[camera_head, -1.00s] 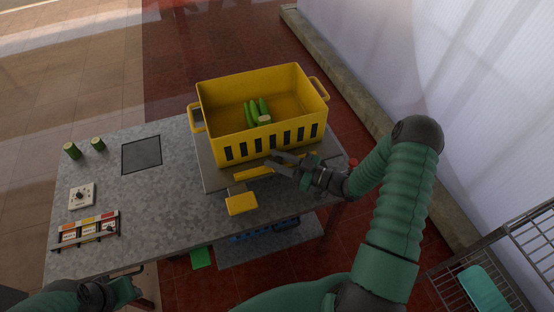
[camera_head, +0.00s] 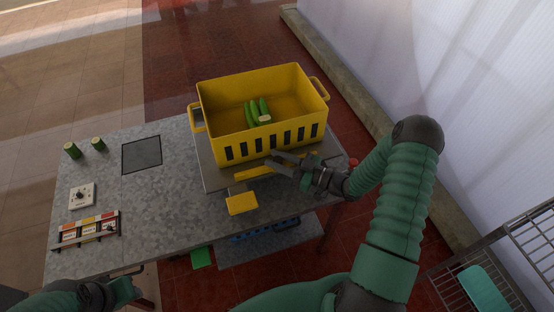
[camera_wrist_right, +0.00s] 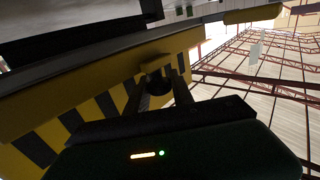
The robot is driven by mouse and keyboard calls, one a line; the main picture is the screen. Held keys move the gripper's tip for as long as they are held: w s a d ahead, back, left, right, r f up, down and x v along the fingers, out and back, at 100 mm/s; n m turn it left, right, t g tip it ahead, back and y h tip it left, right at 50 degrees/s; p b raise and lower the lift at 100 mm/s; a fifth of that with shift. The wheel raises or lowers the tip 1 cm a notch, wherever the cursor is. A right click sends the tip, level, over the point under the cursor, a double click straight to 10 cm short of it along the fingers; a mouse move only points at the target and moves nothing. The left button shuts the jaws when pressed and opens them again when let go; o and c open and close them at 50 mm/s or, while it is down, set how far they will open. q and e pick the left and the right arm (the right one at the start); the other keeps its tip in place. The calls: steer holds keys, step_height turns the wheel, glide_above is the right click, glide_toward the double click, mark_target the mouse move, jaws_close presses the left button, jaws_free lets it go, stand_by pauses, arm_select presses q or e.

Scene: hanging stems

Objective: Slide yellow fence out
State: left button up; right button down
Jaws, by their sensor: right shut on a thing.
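The yellow fence (camera_head: 254,172) is a low bar along the front of the yellow crate (camera_head: 238,133), on a raised grey platform (camera_head: 215,182). My right gripper (camera_head: 278,160) is shut on the fence near its middle, close under the crate's slotted front. Its fingers cover part of the bar. In the right wrist view, the fingers (camera_wrist_right: 162,88) reach in against yellow surfaces beside the dark slots; the exact contact is hard to see. My left gripper (camera_head: 132,288) is at the lower left, away from the fence, and its jaws are unclear.
Several green stems (camera_head: 257,111) lie in the crate. A yellow pad (camera_head: 241,204) sits in front of the platform. Cut green pieces (camera_head: 72,150), a knob box (camera_head: 82,195) and a labelled rack (camera_head: 86,230) stand on the table's left.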

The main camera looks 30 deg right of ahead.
steer(key=shift+d, duration=0.1)
steer(key=shift+s+f, duration=0.1)
steer(key=shift+s, duration=0.4)
steer(key=shift+w, duration=0.1)
steer(key=c, duration=1.5)
jaws_free()
steer(key=o, duration=0.4)
steer(key=shift+s, duration=0.25)
